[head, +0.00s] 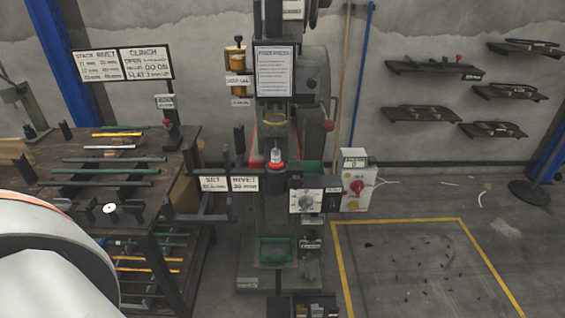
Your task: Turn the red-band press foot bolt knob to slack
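The press (274,115) stands upright in the middle of the head view, against the back wall. A red band (277,164) shows low on its tool, under a pale cylinder. A white panel with a round dial knob (305,202) sits at the front right of the press. A small labelled part (311,244) is lower on the column; I cannot tell whether it or the dial is the foot bolt knob. The foot (262,283) is on the floor. Neither gripper is in view; only a white part of my own body shows at the lower left.
A workbench (95,215) with rods and blocks stands at the left. A white switch box (355,187) with a red knob is right of the press. A red-ball lever (328,125) sticks out above. Floor inside the yellow line (400,221) has small debris but is otherwise clear.

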